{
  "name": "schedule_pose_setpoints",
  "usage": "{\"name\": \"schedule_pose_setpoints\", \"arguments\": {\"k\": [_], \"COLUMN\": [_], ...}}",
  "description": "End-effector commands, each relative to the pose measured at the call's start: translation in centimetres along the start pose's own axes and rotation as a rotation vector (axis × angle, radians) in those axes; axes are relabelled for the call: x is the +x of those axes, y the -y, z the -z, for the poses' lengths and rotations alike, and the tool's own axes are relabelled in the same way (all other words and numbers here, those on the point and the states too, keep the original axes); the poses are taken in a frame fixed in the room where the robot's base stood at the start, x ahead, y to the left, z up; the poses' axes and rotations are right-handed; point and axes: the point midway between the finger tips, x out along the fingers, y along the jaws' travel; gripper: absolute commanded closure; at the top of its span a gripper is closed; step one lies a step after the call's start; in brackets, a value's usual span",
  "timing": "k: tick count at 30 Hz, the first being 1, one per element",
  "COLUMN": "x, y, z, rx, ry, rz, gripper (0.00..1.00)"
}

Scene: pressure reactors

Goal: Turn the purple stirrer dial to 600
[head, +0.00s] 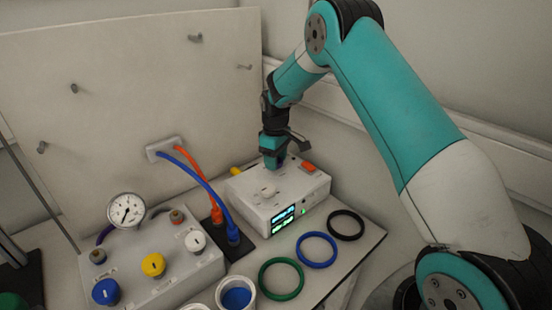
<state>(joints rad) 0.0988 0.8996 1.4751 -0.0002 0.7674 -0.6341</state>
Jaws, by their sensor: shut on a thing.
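The stirrer unit is a white box (300,193) with a lit display (283,215) on its front; the digits are too small to read. My gripper (274,163) points down onto the rear part of the box's top. It is shut on the purple stirrer dial (280,164), of which only a dark sliver shows at the fingertips. The dial's pointer and scale are hidden by the gripper.
On the box top are a white round knob (267,191) and an orange-red switch (308,167). Black, blue and green rings (281,279) lie in front. Left are blue and orange hoses (205,180) and a panel with a gauge (126,210) and knobs.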

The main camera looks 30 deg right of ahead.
Motion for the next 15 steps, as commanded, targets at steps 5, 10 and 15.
{"name": "schedule_pose_setpoints", "arguments": {"k": [5,10,15], "x": [-0.08,-0.08,-0.08], "y": [-0.09,-0.09,-0.1], "z": [0.04,0.04,0.04], "rx": [0.168,0.33,0.492], "ry": [-0.002,-0.002,-0.003], "rz": [-0.002,-0.002,-0.002], "gripper": [0.78,0.78,0.78]}}
